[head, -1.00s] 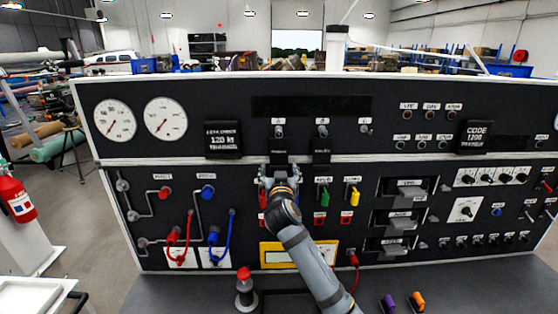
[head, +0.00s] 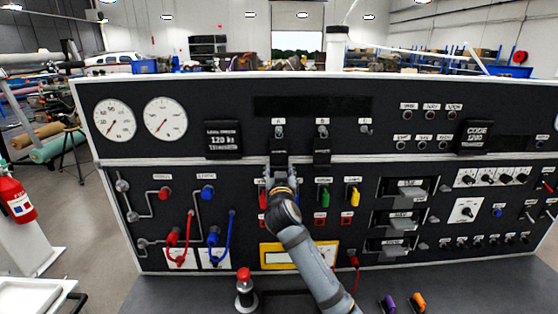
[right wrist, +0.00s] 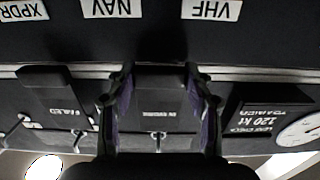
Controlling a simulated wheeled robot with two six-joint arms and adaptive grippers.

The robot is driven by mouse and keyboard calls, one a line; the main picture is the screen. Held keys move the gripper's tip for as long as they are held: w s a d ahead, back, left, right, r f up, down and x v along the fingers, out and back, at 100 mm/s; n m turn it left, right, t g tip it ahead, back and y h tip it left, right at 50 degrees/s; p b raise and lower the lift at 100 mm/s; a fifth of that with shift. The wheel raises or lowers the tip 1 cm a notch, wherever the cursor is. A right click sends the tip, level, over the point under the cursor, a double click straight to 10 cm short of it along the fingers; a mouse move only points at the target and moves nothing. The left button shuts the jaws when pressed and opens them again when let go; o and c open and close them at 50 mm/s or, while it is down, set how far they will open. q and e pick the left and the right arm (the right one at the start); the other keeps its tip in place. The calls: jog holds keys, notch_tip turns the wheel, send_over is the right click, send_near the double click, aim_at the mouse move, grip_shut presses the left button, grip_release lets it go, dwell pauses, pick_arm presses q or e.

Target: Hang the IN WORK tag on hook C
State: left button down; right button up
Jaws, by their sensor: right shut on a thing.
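The IN WORK tag (head: 279,158) is a dark plate hanging below the left hook (head: 279,130) of a row of three on the black panel. It also shows in the right wrist view (right wrist: 158,85), upside down, between my fingers. My right gripper (head: 281,178) is shut on its lower part, one finger at each side edge. A second dark tag (head: 321,158), lettered FAILED in the right wrist view (right wrist: 62,95), hangs on the middle hook (head: 322,130). Hook C (head: 367,129), the right one, is bare. My left gripper is not in view.
A light ledge (head: 400,157) crosses the panel behind the tags. A dark 120 kt placard (head: 223,140) is left of the held tag. Coloured switches and levers (head: 354,195) sit below. The panel face around hook C is clear.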

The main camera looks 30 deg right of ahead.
grip_shut()
jog(key=shift+s+a, duration=0.1)
jog(key=shift+s, duration=0.05)
jog(key=shift+s+a, duration=0.25)
jog(key=shift+s, duration=0.15)
jog(key=v, duration=0.2)
jog(key=shift+s+a, duration=0.2)
jog(key=shift+s, duration=0.1)
dwell(0.4)
